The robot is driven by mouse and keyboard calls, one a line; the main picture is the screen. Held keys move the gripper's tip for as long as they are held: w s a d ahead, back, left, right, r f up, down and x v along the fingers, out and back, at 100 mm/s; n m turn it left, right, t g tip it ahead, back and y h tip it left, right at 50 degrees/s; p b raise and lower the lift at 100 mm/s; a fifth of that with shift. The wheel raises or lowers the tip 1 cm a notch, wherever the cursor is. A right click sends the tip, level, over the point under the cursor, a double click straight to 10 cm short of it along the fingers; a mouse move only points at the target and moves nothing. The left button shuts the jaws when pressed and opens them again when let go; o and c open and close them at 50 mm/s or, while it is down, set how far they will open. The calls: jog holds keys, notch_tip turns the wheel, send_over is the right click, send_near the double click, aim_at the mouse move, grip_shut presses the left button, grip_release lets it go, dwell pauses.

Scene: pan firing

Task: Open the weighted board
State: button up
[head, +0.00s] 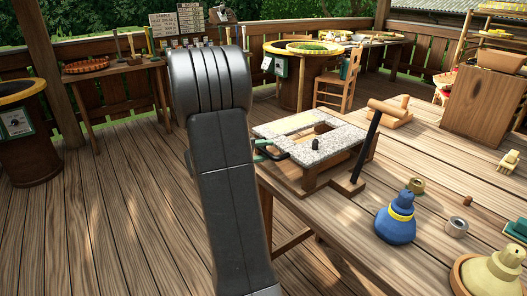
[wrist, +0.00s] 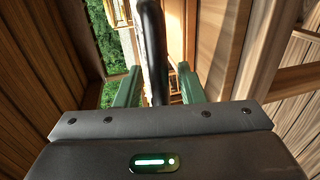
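The weighted board (head: 342,139) lies flat on a wooden frame at the near-left part of the table, with a speckled grey stone slab frame and a dark knob (head: 315,145) on top. A black handle (head: 281,155) sticks out at its left edge. My gripper (head: 261,149) is at this handle, partly hidden behind my arm in the head view. In the wrist view the green fingers of my gripper (wrist: 158,88) stand apart, one on each side of a black bar (wrist: 152,45), which looks like the handle. Gaps show between bar and fingers.
The deck floor at left is clear.

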grip_shut()
jog(key=shift+r, duration=0.1)
